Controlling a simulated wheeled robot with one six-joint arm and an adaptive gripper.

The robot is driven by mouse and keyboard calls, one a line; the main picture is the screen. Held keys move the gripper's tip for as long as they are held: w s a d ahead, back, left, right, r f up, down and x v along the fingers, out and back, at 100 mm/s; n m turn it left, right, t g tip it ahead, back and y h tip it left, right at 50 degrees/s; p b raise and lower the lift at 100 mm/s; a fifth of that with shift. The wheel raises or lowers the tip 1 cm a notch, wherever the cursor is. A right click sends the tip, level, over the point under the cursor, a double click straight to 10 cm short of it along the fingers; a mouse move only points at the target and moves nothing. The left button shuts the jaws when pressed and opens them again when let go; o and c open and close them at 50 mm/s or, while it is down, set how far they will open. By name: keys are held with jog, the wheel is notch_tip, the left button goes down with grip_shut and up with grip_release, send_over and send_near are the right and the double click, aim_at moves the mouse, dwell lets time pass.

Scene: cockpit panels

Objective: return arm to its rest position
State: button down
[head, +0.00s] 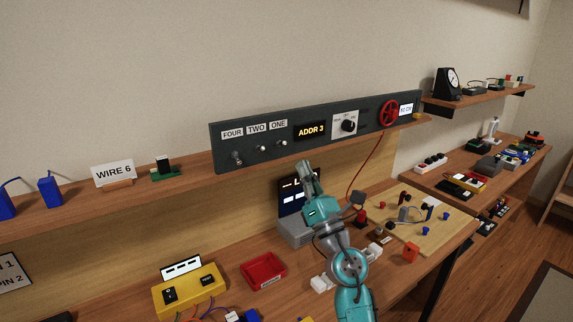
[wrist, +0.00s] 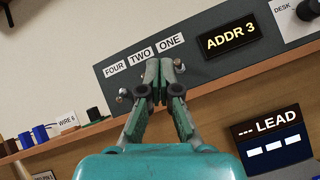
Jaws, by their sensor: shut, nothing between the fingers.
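My teal arm rises from the bench in the head view, with my gripper (head: 304,167) at its top, just below and in front of the dark switch panel (head: 222,134). In the wrist view my gripper (wrist: 158,80) has its fingers together and empty. It points up toward the panel, in front of the toggle switches under the labels FOUR, TWO and ONE (head: 278,124). The panel also carries an ADDR 3 display (head: 311,131), a knob (head: 348,126) and a red handwheel (head: 390,113). Whether the fingers touch a switch cannot be told.
A dark LEAD display (wrist: 271,138) stands behind my arm. A red tray (head: 264,270) and a yellow box (head: 187,292) sit on the bench to the left. A wooden board with small parts (head: 440,233) lies to the right. The shelf (head: 140,194) runs below the panel.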

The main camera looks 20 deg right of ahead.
jog(key=shift+f+h, duration=0.15)
jog(key=shift+h, duration=0.15)
jog(key=s+a+f+m+g+h, duration=0.1)
jog(key=s+f+m+g, duration=0.1)
jog(key=s+f+m, duration=0.85)
jog(key=s+a+f+m+g+h, duration=0.2)
jog(key=s+f+m, duration=0.3)
jog(key=s+f, duration=0.95)
jog(key=s+f+m+g+h, duration=0.1)
jog(key=s+f+m+g, duration=0.2)
jog(key=s+m, duration=0.5)
jog(key=s+d+f+m+g, duration=0.1)
jog(key=s+f+m+g, duration=0.2)
jog(key=s+m, duration=0.6)
jog(key=s+f, duration=0.1)
jog(key=s, duration=1.2)
jog(key=shift+s+h, duration=0.3)
jog(key=shift+h, duration=0.1)
jog(key=c, duration=1.9)
grip_release()
jog(key=shift+d+m, duration=0.1)
jog(key=shift+m, duration=0.15)
